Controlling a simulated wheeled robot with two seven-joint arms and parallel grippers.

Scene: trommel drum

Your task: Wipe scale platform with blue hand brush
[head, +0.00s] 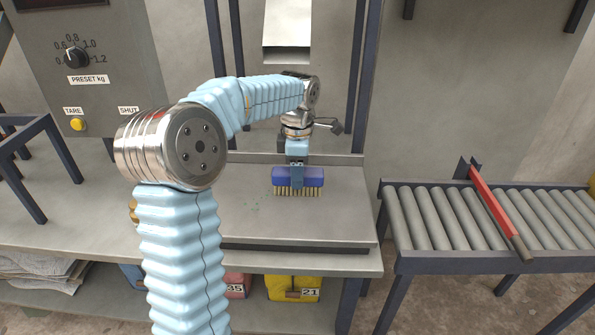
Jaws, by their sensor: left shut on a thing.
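The blue hand brush (313,178) has a blue block and tan bristles that point down. It is over the scale platform (340,218), a flat grey plate on the bench, with the bristles at or just above its surface; I cannot tell if they touch. My left gripper (297,176) is shut on the brush from above. My right gripper is not in view.
A control panel (88,65) with a knob and yellow button is at upper left. A chute (287,28) hangs behind the platform. Numbered bags (292,284) lie on the shelf below.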

